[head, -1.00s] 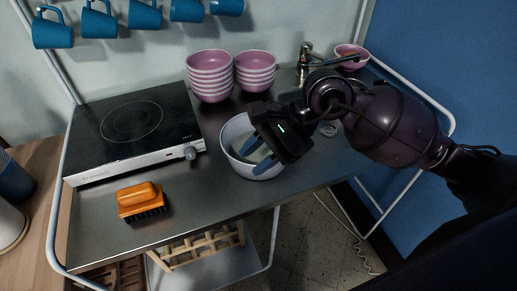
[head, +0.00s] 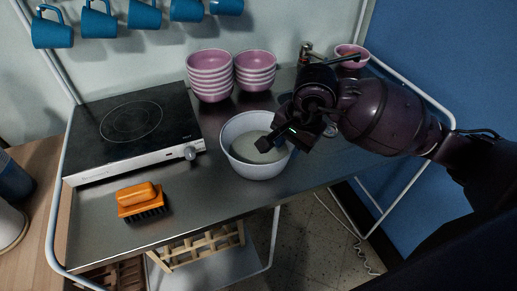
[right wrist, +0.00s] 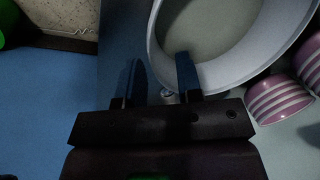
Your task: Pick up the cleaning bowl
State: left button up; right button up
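The cleaning bowl, a white bowl (head: 236,160) with pale contents, stands on the metal counter in the middle of the head view. Its wide rim also shows in the right wrist view (right wrist: 229,72). My right gripper (head: 270,142) is at the bowl's right side, with a dark finger over the inside in the head view. In the right wrist view the two blue fingers of the right gripper (right wrist: 161,80) are apart, one overlapping the bowl's rim and one outside it. Nothing is visibly gripped. Contact with the rim cannot be told. My left gripper is not in view.
Stacked pink bowls (head: 210,76) stand behind the bowl. A tap (head: 306,50) and a pink bowl (head: 351,56) are at the back right. A hob (head: 130,122) is to the left, an orange brush (head: 139,198) at the front left. Blue mugs (head: 99,22) hang above.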

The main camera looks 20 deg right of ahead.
aim_at(287, 159)
jog(key=x, duration=0.4)
jog(key=shift+s+d+f, duration=0.15)
jog(key=shift+s+d, duration=0.1)
jog(key=shift+d, duration=0.15)
jog(key=shift+w+f, duration=0.15)
jog(key=shift+f, duration=0.35)
grip_shut()
jog(key=shift+r, duration=0.1)
